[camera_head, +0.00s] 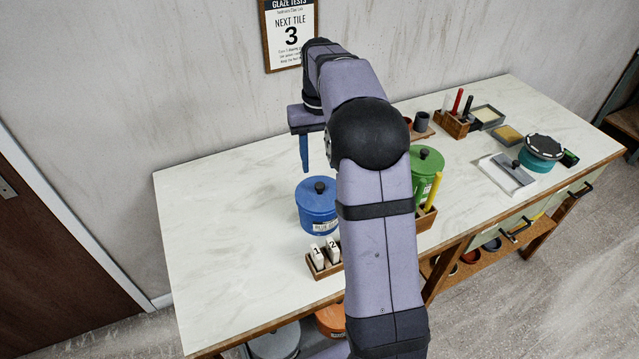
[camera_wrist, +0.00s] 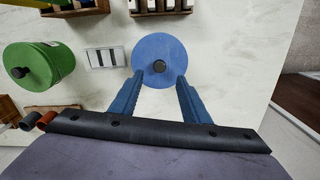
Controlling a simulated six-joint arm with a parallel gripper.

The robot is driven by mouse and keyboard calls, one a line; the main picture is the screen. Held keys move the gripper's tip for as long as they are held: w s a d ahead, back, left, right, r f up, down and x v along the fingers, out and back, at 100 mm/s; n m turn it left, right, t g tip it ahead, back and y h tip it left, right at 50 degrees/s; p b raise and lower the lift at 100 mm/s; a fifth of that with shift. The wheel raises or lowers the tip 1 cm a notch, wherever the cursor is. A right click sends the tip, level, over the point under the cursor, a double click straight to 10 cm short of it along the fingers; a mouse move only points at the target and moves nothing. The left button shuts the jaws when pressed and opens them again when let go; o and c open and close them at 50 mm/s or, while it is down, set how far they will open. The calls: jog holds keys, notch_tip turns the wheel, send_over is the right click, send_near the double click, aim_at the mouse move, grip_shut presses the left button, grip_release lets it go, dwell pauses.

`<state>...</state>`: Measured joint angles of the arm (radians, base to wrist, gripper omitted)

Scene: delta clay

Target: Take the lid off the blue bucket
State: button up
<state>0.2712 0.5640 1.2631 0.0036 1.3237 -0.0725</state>
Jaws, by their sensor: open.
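The blue bucket (camera_head: 317,212) stands upright on the white marbled worktop, with a label on its front. Its blue lid (camera_head: 316,190) is on it and has a dark round knob (camera_head: 319,187) in the middle. In the wrist view the lid (camera_wrist: 147,56) is seen from above, with its knob (camera_wrist: 159,67) just beyond the fingertips. My gripper (camera_head: 304,170) is above the bucket, slightly to its left, pointing down. In the wrist view its two blue fingers (camera_wrist: 156,84) are apart with nothing between them. One finger is hidden in the head view.
A green lidded bucket (camera_head: 425,165) stands right of the blue one, partly behind my arm. A wooden rack with numbered white tiles (camera_head: 324,258) is just in front of the blue bucket. The worktop (camera_head: 220,230) to the left is clear.

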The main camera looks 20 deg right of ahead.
aim_at(319, 184)
jog(key=shift+w+f, duration=0.2)
jog(key=shift+w, duration=0.15)
jog(key=shift+f+p, duration=0.45)
jog(key=shift+f, duration=0.6)
jog(key=shift+s+f+p, duration=0.2)
jog(key=shift+f+p, duration=0.2)
jog(key=f, duration=0.1)
jog(key=f+p, duration=0.1)
jog(key=f, duration=0.1)
jog(key=shift+s+p, duration=0.25)
jog(key=shift+p, duration=0.05)
jog(key=shift+f, duration=0.7)
jog(key=shift+c, duration=0.4)
grip_shut()
